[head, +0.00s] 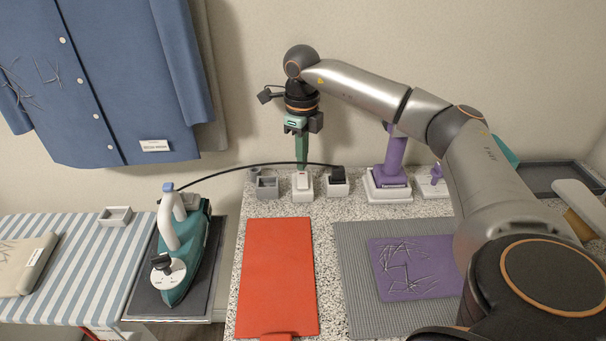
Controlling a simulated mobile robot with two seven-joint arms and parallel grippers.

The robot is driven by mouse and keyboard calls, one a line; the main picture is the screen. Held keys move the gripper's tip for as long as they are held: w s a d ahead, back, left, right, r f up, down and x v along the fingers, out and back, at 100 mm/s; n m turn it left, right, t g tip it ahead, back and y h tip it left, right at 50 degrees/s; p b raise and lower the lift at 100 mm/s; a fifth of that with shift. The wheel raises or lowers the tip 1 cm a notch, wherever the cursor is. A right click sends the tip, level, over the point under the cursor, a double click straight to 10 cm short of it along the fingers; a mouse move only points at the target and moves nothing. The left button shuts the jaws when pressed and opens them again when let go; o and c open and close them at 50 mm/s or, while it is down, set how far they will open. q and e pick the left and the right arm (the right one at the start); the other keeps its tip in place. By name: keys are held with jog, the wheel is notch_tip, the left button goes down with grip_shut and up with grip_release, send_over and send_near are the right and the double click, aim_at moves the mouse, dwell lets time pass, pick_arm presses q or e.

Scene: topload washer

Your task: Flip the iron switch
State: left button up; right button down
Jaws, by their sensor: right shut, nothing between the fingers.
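The teal iron (187,260) with a white handle rests on a dark pad on the striped board at the left. Its black cord runs to a black plug (338,174) in a small white box at the back of the counter. Just left of the plug, a small white switch unit (302,188) stands on the speckled counter. My right gripper (302,163) points straight down, shut and empty, with its teal fingers at the back top of this switch unit. I cannot tell whether they touch it. My left gripper is out of view.
A grey open box (267,188) stands left of the switch unit. A purple device (394,160) on a white base stands to the right. A red board (278,275) and a purple mat (415,267) lie in front. A blue shirt (100,80) hangs at the left.

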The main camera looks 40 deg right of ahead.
aim_at(302, 174)
jog(key=shift+f+b, duration=0.5)
jog(key=shift+f, duration=0.55)
dwell(0.7)
jog(key=shift+r, duration=0.1)
notch_tip(302, 174, up, 7)
jog(key=p, duration=0.6)
jog(key=shift+p, duration=0.35)
dwell(0.4)
